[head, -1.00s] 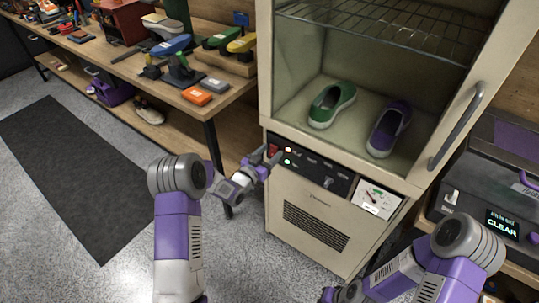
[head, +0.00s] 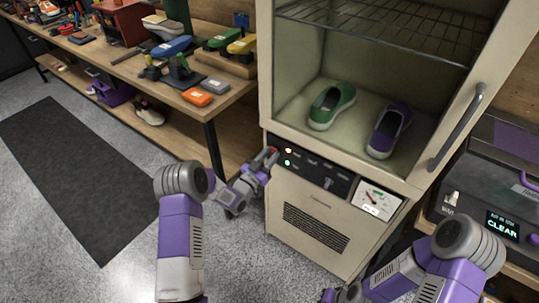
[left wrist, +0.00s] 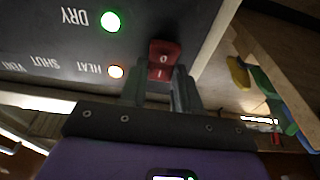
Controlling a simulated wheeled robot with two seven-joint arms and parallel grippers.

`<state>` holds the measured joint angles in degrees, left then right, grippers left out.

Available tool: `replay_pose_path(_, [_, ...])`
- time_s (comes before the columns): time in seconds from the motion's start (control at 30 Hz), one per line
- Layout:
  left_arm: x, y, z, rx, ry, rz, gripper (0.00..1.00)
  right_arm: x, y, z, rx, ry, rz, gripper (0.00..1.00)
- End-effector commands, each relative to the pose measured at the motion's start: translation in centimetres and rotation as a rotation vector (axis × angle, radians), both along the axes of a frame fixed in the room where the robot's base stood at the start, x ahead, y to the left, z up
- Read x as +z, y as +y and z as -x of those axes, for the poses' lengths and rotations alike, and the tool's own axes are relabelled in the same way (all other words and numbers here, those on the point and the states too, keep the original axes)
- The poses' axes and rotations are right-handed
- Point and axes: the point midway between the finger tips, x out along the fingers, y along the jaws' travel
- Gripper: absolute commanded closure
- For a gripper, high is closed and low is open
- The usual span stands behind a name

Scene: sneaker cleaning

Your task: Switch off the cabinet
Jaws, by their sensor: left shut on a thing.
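The cream cabinet (head: 318,205) stands in front of me. Its black control panel (head: 310,172) has a red rocker switch (left wrist: 164,55) at its left end, marked 0 and I. My left gripper (head: 268,157) is at this switch. In the left wrist view, its fingers (left wrist: 160,85) are on either side of the switch, shut on it.
A green shoe (head: 331,106) and a purple shoe (head: 388,130) stand inside the cabinet. A workbench (head: 225,97) with tools is at the left. A grey machine (head: 492,182) reading CLEAR is at the right. A dark mat (head: 75,175) lies on the open floor.

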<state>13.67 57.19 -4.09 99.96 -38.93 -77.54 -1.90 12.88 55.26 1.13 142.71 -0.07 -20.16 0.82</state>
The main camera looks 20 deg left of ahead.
Motion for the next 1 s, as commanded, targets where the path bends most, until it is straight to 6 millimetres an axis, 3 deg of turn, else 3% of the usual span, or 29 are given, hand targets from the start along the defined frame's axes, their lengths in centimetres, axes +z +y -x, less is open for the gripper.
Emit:
replay_pose_path(0.23, [-0.64,0.04,0.01,0.001,-0.169,0.062,0.99,0.0,0.0,0.0,0.0,0.0,0.0,1.0])
replay_pose_path(0.63, [-0.59,0.02,0.07,0.001,-0.201,0.073,0.98,0.0,0.0,-0.01,0.0,0.0,0.0,1.0])
replay_pose_path(0.67, [-0.59,0.02,0.07,0.001,-0.201,0.073,0.67,0.0,0.0,-0.01,0.0,0.0,0.0,1.0])
replay_pose_path(0.8, [-0.6,0.02,0.06,0.001,-0.2,0.072,0.45,0.0,0.0,-0.01,0.0,0.0,0.0,1.0])
replay_pose_path(1.0, [-0.62,0.03,0.07,0.001,-0.199,0.073,0.43,0.0,0.0,-0.01,0.0,0.0,0.0,1.0])
